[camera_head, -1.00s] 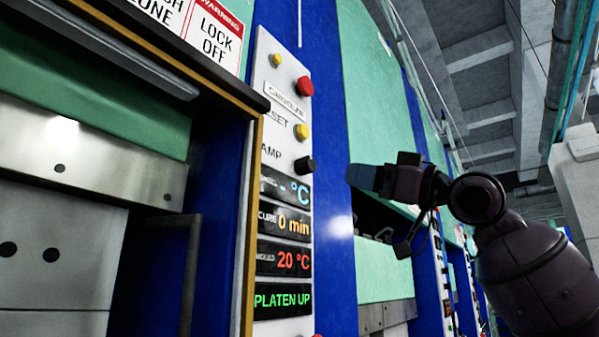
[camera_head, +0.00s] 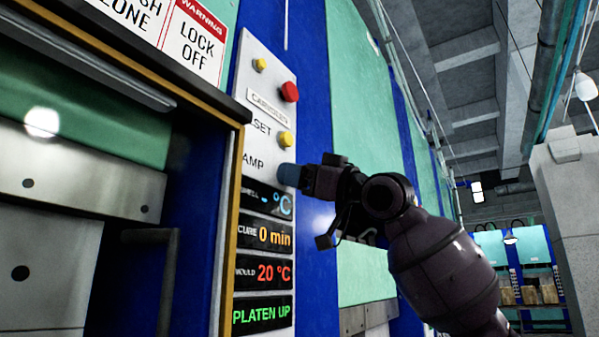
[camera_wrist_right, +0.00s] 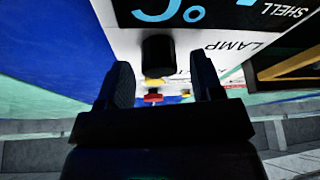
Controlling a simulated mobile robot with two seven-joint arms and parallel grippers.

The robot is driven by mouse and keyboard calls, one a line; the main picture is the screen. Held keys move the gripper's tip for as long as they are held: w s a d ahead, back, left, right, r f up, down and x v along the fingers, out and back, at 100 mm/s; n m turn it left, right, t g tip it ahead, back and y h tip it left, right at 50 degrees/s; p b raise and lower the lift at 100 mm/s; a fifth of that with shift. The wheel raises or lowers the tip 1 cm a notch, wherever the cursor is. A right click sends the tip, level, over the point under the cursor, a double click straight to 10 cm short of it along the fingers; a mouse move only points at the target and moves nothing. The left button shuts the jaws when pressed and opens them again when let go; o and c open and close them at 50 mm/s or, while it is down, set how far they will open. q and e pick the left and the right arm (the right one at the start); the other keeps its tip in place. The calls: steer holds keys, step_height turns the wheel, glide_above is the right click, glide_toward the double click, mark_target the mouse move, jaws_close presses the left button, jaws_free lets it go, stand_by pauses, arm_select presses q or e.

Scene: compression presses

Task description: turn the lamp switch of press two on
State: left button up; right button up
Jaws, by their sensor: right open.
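The lamp switch is a black round knob (camera_wrist_right: 158,57) beside the word LAMP on the press's light control panel (camera_head: 258,166). In the head view my right gripper (camera_head: 288,176) covers it. My right gripper comes in from the right with its fingertips at the panel, level with the lamp label. In the right wrist view the open fingers (camera_wrist_right: 162,76) stand either side of the knob, with a gap on each side. How far they reach past its front face I cannot tell. My left gripper is not in view.
Above the knob are a yellow button (camera_head: 286,139), a red button (camera_head: 289,92) and another yellow button (camera_head: 260,65). Below are lit displays (camera_head: 264,237), one reading PLATEN UP. The yellow-edged press frame (camera_head: 230,220) stands close on the left. Open hall lies to the right.

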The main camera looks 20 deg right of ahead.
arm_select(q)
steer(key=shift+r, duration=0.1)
arm_select(e)
steer(key=c, duration=0.9)
